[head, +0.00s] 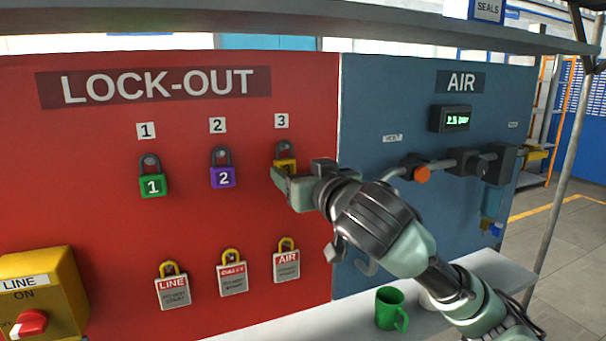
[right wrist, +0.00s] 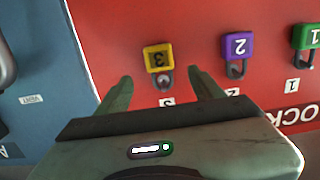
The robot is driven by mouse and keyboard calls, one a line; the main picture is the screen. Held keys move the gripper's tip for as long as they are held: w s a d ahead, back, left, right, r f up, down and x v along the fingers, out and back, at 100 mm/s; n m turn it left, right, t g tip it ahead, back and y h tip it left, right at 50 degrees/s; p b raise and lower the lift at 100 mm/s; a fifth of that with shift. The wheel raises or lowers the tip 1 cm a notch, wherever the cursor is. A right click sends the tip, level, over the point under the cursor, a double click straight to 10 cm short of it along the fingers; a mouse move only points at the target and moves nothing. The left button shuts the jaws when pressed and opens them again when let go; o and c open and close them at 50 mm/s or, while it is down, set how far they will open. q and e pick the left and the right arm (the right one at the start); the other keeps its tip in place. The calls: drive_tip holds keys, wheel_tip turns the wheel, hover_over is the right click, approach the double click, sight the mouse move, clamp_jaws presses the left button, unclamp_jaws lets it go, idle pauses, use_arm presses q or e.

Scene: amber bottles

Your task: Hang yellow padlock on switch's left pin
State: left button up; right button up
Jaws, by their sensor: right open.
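The yellow padlock (head: 284,161) hangs by its dark shackle on the red lock-out board, under label 3. My right gripper (head: 288,177) is in front of it and covers its lower part in the head view. In the right wrist view the yellow padlock (right wrist: 158,59) appears upside down, just beyond the gap between the fingertips of the right gripper (right wrist: 160,77). The right gripper is open and empty. The yellow switch box (head: 48,283) with a red handle (head: 30,323) is at the lower left, cut by the frame edge. I cannot make out its left pin. My left gripper is not in view.
A green padlock (head: 152,184) and a purple padlock (head: 222,176) hang to the left. Several tags (head: 173,291) hang below. A blue air panel (head: 440,110) with pipes stands right. A green mug (head: 389,309) stands on the shelf below.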

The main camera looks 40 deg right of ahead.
sight(287, 163)
drive_tip(key=p+x, duration=0.2)
drive_tip(key=x, duration=0.3)
drive_tip(key=shift+w+d+f, duration=0.1)
drive_tip(key=shift+w+d, duration=0.05)
drive_tip(key=shift+w, duration=0.35)
clamp_jaws()
drive_tip(key=shift+r+p, duration=0.55)
